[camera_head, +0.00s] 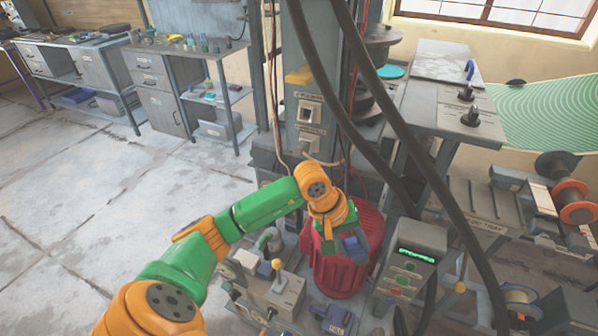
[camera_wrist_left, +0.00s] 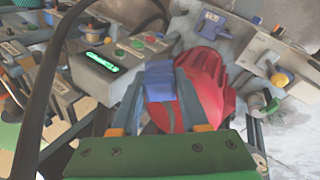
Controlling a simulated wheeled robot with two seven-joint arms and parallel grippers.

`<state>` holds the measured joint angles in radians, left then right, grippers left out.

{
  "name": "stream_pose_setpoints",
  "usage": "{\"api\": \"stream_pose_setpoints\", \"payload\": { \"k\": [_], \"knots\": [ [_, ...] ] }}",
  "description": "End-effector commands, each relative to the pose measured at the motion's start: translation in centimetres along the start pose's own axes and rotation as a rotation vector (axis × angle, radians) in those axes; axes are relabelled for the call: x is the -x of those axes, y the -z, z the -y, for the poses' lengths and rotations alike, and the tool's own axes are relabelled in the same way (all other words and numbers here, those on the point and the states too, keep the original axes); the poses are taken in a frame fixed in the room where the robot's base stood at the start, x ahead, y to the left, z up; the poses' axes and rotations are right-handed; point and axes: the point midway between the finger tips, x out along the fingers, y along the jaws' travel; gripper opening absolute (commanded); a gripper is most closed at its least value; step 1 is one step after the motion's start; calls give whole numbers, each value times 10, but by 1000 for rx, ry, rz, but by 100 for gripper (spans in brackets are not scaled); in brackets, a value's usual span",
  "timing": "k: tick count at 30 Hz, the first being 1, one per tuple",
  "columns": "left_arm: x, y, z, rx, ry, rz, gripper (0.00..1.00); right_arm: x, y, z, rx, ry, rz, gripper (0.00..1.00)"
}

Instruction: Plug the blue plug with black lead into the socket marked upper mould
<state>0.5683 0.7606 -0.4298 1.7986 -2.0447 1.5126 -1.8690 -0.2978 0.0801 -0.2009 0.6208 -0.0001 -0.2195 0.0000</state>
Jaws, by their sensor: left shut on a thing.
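My left gripper (camera_head: 350,238) is shut on a blue plug (camera_head: 354,247) and holds it over a red ribbed housing. In the left wrist view the blue plug (camera_wrist_left: 160,82) sits between the two fingers (camera_wrist_left: 162,95). A grey column (camera_head: 300,72) stands behind the gripper. It carries an upper socket box (camera_head: 309,110) with a dark opening and a lower box (camera_head: 308,142) with a pale cable near it. Their labels are too small to read. The gripper is below and in front of these boxes, clear of them. I cannot trace the plug's black lead. My right gripper is out of view.
The red housing (camera_head: 335,278) stands below the gripper. A control box (camera_head: 409,262) with a green display is to its right. Thick dark hoses (camera_head: 400,150) cross in front of the press. A lever box (camera_head: 275,292) and another blue item (camera_head: 333,318) are at the front.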

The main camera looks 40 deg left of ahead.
Motion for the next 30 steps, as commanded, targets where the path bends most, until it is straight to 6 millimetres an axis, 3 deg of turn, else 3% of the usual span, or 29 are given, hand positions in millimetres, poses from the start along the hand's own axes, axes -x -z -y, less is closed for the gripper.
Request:
{"api": "stream_pose_setpoints", "payload": {
  "k": [3,7,12,15,21,30],
  "knots": [
    [27,51,-12,226,-190,-140,0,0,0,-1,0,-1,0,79],
    [69,110,-13,437,-401,-348,0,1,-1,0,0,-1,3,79],
    [134,176,12,625,-613,-638,0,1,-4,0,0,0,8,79],
    [167,202,32,687,-688,-775,0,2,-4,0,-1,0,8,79],
    [201,224,57,735,-746,-906,0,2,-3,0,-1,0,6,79],
    [190,251,51,738,-751,-913,0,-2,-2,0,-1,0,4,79]
  ]
}}
